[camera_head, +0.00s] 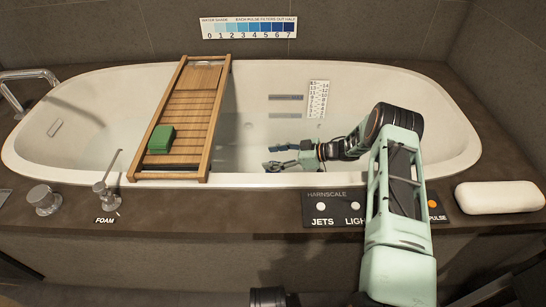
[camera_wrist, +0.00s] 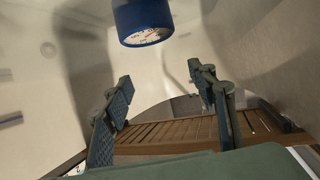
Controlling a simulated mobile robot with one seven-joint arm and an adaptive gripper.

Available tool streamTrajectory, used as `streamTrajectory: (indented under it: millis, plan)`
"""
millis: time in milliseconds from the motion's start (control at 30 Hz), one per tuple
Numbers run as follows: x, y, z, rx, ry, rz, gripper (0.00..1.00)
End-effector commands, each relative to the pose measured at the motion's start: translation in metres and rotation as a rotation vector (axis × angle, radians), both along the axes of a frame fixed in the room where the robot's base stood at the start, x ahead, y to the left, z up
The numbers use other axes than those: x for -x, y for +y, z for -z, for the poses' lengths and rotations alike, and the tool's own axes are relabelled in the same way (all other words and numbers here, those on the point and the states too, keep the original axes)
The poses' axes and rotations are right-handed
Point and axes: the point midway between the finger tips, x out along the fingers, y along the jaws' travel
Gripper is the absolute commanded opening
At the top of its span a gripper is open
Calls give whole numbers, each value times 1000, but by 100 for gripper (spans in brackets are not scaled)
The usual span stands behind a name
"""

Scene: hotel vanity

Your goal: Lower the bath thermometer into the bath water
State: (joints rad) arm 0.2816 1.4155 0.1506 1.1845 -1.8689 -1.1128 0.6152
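The bath thermometer (camera_wrist: 145,22) is a blue round body with a white dial. It shows at the top of the wrist view, beyond the fingertips and apart from them, partly cut off by the frame edge. I cannot pick it out clearly in the head view. My gripper (camera_wrist: 158,78) is open, with nothing between its fingers. In the head view my gripper (camera_head: 272,157) is low over the near side of the white bathtub (camera_head: 90,92), right of the wooden tray. The water surface is hard to make out, so I cannot tell whether the thermometer touches water.
A wooden bath tray (camera_head: 190,103) spans the tub with a green block (camera_head: 161,139) on it; the tray (camera_wrist: 180,132) also shows behind my fingers. A button panel (camera_head: 330,209), a white soap-like bar (camera_head: 499,197) and a faucet (camera_head: 28,78) are on the surround.

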Motion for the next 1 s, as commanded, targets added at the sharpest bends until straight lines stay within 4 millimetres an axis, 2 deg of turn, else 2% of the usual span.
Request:
streamTrajectory:
  millis: [300, 433, 567, 800, 1000]
  plan:
    - [0, -1, 0, 1, 0, 0, 61]
    - [1, -8, -3, 2, 0, 2, 61]
    - [6, -27, -11, 2, 0, 2, 61]
    - [19, -74, -31, 2, -1, 1, 61]
    - [26, -99, -42, 1, -1, 1, 61]
